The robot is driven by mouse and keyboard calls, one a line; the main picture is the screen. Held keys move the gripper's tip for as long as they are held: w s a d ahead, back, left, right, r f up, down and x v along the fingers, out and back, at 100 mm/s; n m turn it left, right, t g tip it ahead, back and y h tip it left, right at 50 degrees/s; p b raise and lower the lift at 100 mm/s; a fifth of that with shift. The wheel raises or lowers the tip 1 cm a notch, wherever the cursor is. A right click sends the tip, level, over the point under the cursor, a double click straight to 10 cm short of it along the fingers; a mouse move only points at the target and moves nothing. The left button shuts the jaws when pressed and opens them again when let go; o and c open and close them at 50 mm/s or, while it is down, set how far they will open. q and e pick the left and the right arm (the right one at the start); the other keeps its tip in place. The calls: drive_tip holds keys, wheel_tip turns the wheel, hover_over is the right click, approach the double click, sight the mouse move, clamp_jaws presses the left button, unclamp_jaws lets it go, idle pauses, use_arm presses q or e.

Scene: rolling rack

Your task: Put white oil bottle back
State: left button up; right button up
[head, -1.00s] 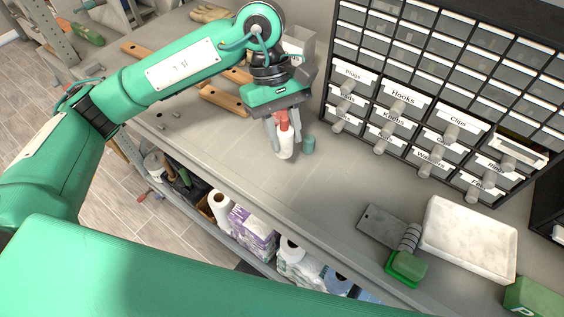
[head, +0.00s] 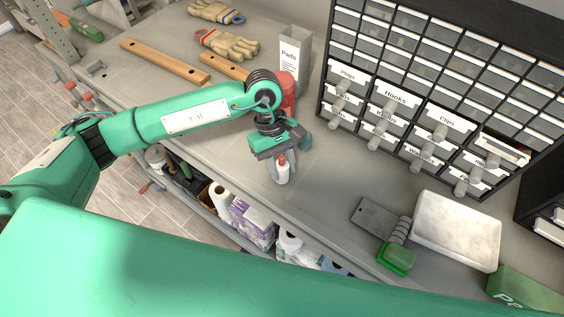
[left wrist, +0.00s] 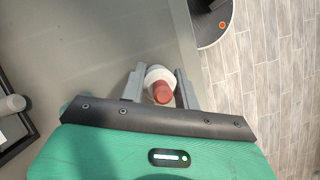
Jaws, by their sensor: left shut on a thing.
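The white oil bottle (head: 282,174) has a red cap and is near the front edge of the workbench in the head view. My left gripper (head: 279,166) is shut on it, with the fingers on either side. In the left wrist view the bottle (left wrist: 157,75) and its red cap (left wrist: 162,93) sit between the two grey fingers (left wrist: 160,88). I cannot tell whether the bottle's base touches the bench. My right gripper is not in view.
The workbench (head: 322,212) is clear around the bottle. A drawer cabinet (head: 420,90) stands behind. A white tray (head: 456,230) and a green-based block (head: 397,258) lie to the right. Paper rolls (head: 222,192) and boxes fill the shelf below. A red container (head: 287,88) stands behind my arm.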

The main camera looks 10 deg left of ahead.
use_arm(q)
drive_tip(key=shift+f, duration=0.15)
drive_tip(key=o, duration=1)
drive_tip(key=shift+o, duration=0.2)
drive_tip(key=shift+r, duration=0.25)
drive_tip(key=b+v, duration=0.4)
drive_tip(key=v, duration=0.8)
drive_tip(key=shift+f, duration=0.1)
